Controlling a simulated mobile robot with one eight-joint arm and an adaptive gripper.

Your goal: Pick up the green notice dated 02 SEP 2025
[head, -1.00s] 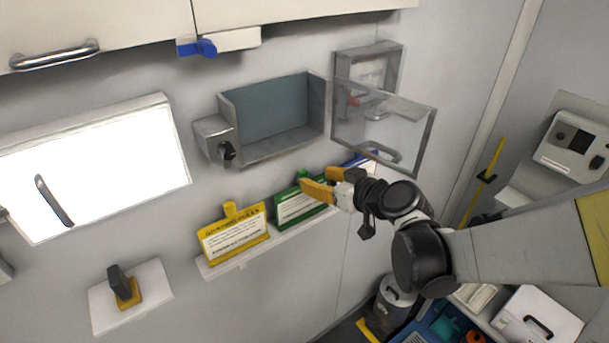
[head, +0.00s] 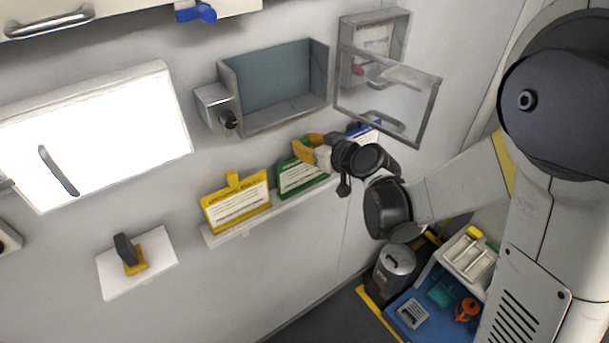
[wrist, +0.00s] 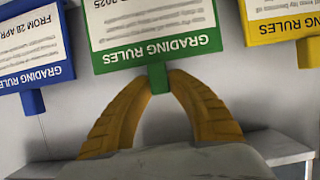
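The green notice (head: 300,180) stands on the wall ledge between a yellow and a blue notice. In the wrist view the green notice (wrist: 155,59) is upside down, headed "GRADING RULES". Its date line is cut off by the frame, with only "2025" readable. My gripper (head: 299,149) is at its top edge. In the wrist view the yellow fingers of my gripper (wrist: 160,76) close in on both sides of its small green tab and appear to touch it. My gripper hides part of the notice's right side in the head view.
The yellow notice (head: 236,207) is to the left and the blue notice (head: 369,131) to the right on the same narrow ledge (head: 215,239). An open grey box (head: 280,85) and a clear hinged door (head: 390,95) are just above my gripper.

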